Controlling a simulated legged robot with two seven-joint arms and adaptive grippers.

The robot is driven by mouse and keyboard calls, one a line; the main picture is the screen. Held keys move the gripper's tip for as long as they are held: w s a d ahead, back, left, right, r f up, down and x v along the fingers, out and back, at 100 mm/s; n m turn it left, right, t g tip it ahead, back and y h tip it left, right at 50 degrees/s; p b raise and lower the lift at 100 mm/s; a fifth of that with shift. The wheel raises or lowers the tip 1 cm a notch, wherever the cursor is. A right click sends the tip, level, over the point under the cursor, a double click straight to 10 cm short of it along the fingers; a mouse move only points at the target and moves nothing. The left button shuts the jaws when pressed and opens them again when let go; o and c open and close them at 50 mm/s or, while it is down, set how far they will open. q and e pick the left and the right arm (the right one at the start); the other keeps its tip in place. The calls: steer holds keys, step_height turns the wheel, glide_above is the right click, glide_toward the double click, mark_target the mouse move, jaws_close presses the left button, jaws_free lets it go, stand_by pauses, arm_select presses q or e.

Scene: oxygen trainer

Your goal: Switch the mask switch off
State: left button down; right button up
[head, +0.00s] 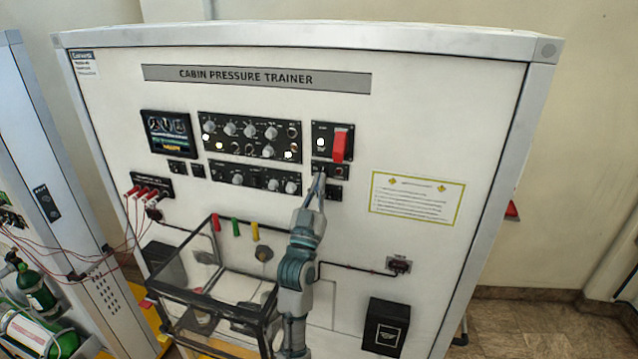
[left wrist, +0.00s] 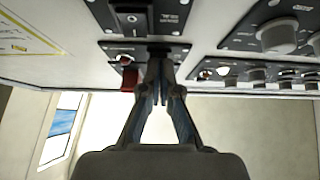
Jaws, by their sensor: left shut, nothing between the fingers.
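The Cabin Pressure Trainer's white front panel (head: 300,110) carries several black switch plates. Labels on the small plates are too small to read, so I cannot tell which switch is the mask switch. My left gripper (head: 318,181) is shut and empty, its tips at a narrow black plate (head: 338,171) below the red guard (head: 339,146). In the left wrist view the closed fingertips (left wrist: 160,54) cover part of that plate (left wrist: 118,50). Whether they touch it I cannot tell. Another plate with a black rocker switch (left wrist: 131,19) is beside the tips. My right gripper is out of view.
Knob panels (head: 250,136) lie left of the fingertips, and a yellow-bordered notice (head: 417,198) lies right. A clear box with a black frame (head: 215,310) projects below, close to my left arm. Red cables (head: 90,262) and green cylinders (head: 35,290) are at far left.

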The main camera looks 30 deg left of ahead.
arm_select(q)
steer(key=shift+w+t+b, duration=0.15)
steer(key=shift+t+b, duration=0.15)
steer(key=shift+b, duration=0.35)
steer(key=v, duration=1.2)
steer(key=shift+f, duration=0.1)
